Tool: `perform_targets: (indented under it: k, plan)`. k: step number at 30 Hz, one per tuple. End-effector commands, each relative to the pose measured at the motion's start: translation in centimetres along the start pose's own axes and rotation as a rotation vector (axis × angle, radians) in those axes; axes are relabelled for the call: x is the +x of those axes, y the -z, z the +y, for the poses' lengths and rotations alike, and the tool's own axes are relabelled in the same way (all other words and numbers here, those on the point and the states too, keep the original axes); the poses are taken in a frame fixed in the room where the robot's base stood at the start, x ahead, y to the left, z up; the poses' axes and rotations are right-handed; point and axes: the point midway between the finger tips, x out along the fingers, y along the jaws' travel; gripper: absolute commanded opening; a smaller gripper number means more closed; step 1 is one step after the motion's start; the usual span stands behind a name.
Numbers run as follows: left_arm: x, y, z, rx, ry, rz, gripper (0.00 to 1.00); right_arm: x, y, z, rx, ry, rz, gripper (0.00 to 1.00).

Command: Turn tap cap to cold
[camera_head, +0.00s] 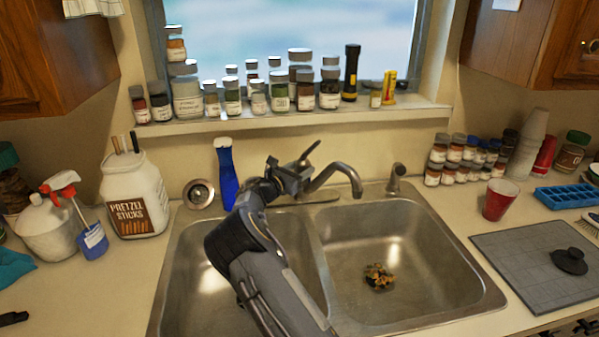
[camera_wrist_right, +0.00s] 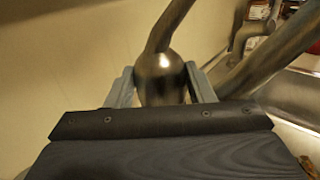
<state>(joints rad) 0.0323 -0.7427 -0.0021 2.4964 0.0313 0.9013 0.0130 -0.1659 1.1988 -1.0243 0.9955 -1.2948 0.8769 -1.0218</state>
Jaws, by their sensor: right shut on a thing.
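The metal tap rises behind the double sink, with its curved spout (camera_head: 340,172) reaching over the right basin. The tap cap (camera_wrist_right: 163,80) is a rounded metal dome with a lever handle; in the head view the lever (camera_head: 309,150) points up and to the right. My right gripper (camera_head: 286,172) is at the tap, its arm crossing the left basin. In the right wrist view my right gripper (camera_wrist_right: 162,88) has its two grey fingers on either side of the cap, shut on it. The contact is partly hidden in the head view. My left gripper is not in view.
A blue bottle (camera_head: 226,172) stands left of the gripper, close to the arm. Jars line the window sill (camera_head: 290,124) behind the tap. Food scraps (camera_head: 378,276) lie in the right basin (camera_head: 430,262). A red cup (camera_head: 499,200) stands on the right counter.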

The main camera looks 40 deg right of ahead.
Motion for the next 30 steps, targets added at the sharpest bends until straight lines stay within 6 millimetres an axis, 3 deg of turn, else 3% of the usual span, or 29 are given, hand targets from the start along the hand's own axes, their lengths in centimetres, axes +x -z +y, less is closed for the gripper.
perform_targets:
  k: [6, 7, 12, 23, 30]
  plan:
    - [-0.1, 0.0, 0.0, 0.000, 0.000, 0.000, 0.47, 0.0, -0.1, 0.1, 0.000, -0.002, 0.000, 0.26]
    - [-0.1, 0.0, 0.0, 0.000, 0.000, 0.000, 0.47, 0.0, -0.1, 0.1, 0.000, -0.002, 0.000, 0.50]
    - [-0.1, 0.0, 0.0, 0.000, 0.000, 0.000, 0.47, 0.0, -0.1, 0.1, 0.000, -0.001, 0.000, 0.70]
    - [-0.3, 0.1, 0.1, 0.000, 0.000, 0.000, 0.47, 0.1, -0.2, 0.1, 0.002, 0.016, -0.002, 0.70]
    - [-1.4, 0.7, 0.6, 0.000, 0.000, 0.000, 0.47, 0.1, -0.2, 0.3, 0.001, 0.121, 0.000, 0.70]
